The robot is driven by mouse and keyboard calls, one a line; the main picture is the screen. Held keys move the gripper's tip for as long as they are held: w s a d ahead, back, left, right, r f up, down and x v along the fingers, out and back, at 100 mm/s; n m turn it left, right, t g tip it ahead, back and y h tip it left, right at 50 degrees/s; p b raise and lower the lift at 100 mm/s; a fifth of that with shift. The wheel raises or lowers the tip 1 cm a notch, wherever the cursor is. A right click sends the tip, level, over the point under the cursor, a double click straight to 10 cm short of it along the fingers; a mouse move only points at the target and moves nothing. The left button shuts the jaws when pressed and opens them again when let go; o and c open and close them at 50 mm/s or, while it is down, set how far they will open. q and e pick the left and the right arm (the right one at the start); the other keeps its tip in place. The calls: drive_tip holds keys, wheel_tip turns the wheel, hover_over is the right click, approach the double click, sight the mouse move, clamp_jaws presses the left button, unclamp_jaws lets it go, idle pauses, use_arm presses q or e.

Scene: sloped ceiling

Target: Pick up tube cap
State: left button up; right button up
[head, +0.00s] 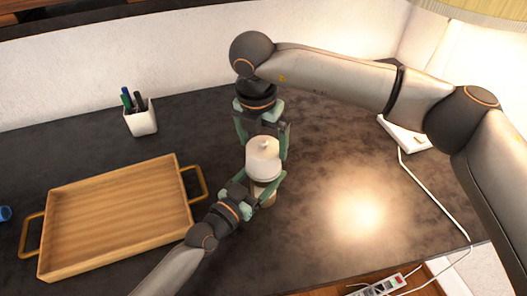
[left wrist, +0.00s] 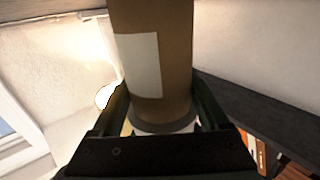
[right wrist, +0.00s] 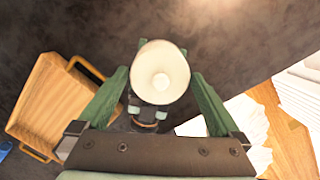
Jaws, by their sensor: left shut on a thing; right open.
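The tube cap (head: 263,158) is white with a small knob and sits on top of a brown cardboard tube (head: 264,193). The tube also shows in the left wrist view (left wrist: 175,60), with a white label on its side. My left gripper (head: 250,194) is shut on the tube from the lower left. My right gripper (head: 262,142) is open and comes from above and behind. Its fingers stand on either side of the cap. In the right wrist view the cap (right wrist: 160,82) lies between the two green fingers, with gaps on both sides.
A wooden tray (head: 120,215) with two handles lies at the left of the dark table (head: 330,180). A white pen cup (head: 141,119) stands behind it. A white device (head: 405,134) with a cable is at the right. A power strip (head: 380,286) lies beyond the front edge.

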drive_tip(key=shift+w+d+f, duration=0.1)
drive_tip(key=shift+w+f, duration=0.05)
drive_tip(key=shift+f, duration=0.75)
drive_tip(key=c, duration=1)
drive_tip(key=shift+o, duration=0.2)
drive_tip(key=shift+r, duration=5.05)
wheel_tip(320, 180, up, 6)
use_arm(q)
drive_tip(key=o, duration=1.3)
drive_tip(key=shift+c, duration=0.2)
